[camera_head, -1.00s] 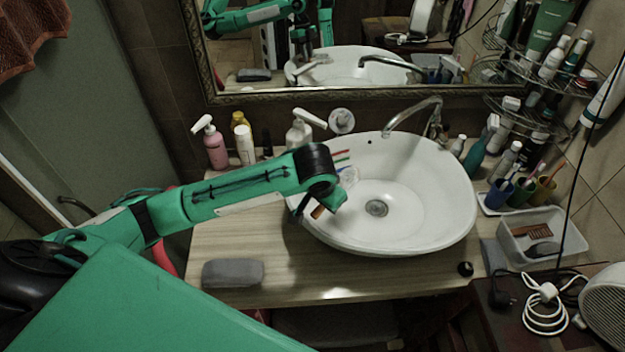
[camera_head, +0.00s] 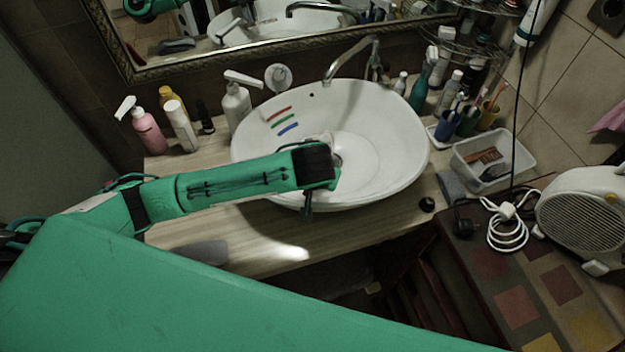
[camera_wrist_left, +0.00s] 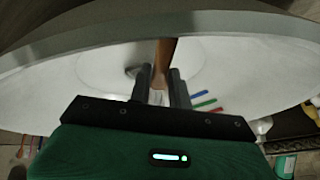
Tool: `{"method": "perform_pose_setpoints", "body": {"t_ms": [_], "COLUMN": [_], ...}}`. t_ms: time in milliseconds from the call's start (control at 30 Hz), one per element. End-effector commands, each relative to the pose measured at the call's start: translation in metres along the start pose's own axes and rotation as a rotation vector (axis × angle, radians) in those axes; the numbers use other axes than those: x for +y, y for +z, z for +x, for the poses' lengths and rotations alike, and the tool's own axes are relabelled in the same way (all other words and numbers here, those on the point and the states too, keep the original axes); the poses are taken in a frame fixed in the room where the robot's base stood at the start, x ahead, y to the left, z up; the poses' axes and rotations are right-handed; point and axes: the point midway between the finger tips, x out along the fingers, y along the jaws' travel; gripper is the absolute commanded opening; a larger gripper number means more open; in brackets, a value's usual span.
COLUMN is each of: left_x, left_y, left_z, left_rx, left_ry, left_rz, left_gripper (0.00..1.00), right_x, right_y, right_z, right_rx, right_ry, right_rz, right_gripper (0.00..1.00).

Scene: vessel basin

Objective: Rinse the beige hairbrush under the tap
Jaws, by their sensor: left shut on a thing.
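My left gripper (camera_wrist_left: 162,85) is shut on the brown-beige handle of the hairbrush (camera_wrist_left: 165,55), which sticks up between the two dark fingers in the left wrist view. In the head view the gripper (camera_head: 308,198) is over the front-left part of the white basin (camera_head: 395,135), and my arm hides the brush. The basin's white inside also fills much of the left wrist view (camera_wrist_left: 235,65). The chrome tap (camera_head: 350,60) arches over the back of the basin, apart from my gripper. No water stream is visible. My right gripper is not in view.
Pump bottles, a pink one (camera_head: 148,130) and a white one (camera_head: 236,105), stand left of the basin. Cups with toothbrushes (camera_head: 465,120) and a clear tray (camera_head: 520,160) are at the right. A grey object (camera_head: 203,252) lies on the wooden counter (camera_head: 270,235).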

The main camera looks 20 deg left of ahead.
Motion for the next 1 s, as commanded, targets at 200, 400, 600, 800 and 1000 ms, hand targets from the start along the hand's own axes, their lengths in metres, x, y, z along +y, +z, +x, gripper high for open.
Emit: {"method": "perform_pose_setpoints", "body": {"t_ms": [200,400,600,800,1000], "left_x": [-0.006,-0.011,-0.017,-0.022,-0.028], "left_y": [-0.016,-0.031,-0.045,-0.059,-0.075], "left_z": [0.018,0.031,0.043,0.056,0.064], "left_rx": [0.003,0.004,0.004,0.003,0.001], "left_ry": [0.000,0.000,0.000,0.000,0.001], "left_rz": [-0.002,-0.002,-0.003,-0.003,-0.004], "left_gripper": [0.00,0.00,0.00,0.00,0.00], "right_x": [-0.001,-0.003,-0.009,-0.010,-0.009], "right_y": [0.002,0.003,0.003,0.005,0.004], "right_z": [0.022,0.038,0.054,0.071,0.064], "right_rx": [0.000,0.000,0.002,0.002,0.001], "right_ry": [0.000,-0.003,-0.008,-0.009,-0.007], "right_rz": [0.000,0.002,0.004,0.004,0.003], "right_gripper": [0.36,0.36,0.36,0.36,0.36]}}
